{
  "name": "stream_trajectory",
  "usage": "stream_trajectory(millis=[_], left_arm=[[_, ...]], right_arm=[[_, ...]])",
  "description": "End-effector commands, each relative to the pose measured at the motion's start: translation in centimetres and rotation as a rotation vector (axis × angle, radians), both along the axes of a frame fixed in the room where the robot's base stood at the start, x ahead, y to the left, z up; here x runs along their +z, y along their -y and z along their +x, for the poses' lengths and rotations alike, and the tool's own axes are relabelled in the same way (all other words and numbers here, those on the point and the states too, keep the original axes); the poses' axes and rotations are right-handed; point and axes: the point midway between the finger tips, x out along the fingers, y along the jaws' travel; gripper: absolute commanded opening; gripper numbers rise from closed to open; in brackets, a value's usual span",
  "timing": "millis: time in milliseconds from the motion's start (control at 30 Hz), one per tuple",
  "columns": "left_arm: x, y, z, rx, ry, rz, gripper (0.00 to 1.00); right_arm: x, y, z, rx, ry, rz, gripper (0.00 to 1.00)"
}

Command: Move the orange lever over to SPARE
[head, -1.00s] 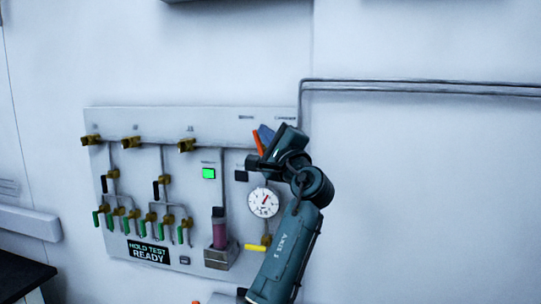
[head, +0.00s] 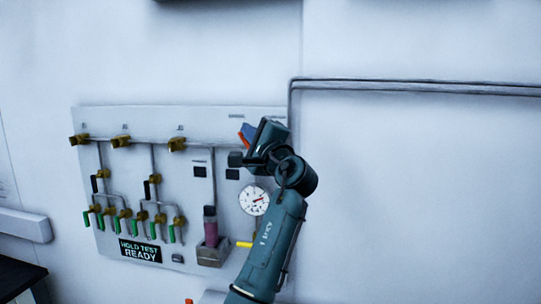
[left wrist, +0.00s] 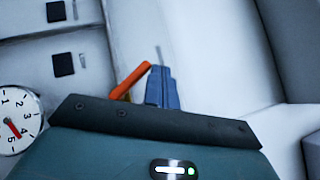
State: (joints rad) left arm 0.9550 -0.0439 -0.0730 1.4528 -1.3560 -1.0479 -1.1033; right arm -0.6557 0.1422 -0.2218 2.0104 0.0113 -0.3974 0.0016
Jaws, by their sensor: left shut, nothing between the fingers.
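The orange lever (head: 242,138) is at the upper right of the wall panel, partly hidden by my left gripper. In the left wrist view the lever (left wrist: 131,79) slants up to the right, its upper end close beside the blue fingertips. My left gripper (head: 249,130) is shut and empty, just right of the lever. Its fingers also show in the left wrist view (left wrist: 161,88). I cannot tell whether they touch the lever. The labels above it are too small to read, so I cannot pick out SPARE. My right gripper is not in view.
The grey panel (head: 90,125) carries several brass valves with green or black handles, a round gauge (head: 254,201), a purple column (head: 210,225), a yellow handle (head: 244,244) and a HOLD TEST READY display (head: 140,251). Pipes (head: 420,87) run right.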

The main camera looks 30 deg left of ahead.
Motion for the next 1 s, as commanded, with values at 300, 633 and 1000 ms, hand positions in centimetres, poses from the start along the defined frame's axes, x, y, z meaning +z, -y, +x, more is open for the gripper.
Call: stream_trajectory(millis=[300,633,1000], left_arm=[[-0.08,0.0,0.01,0.001,-0.001,-0.002,0.0],[-0.08,0.01,0.02,0.0,-0.002,0.0,0.0],[-0.08,0.01,0.02,0.0,-0.002,0.0,0.0]], right_arm=[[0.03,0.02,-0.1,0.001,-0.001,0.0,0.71],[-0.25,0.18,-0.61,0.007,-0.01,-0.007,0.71],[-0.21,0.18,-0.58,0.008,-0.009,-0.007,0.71]])
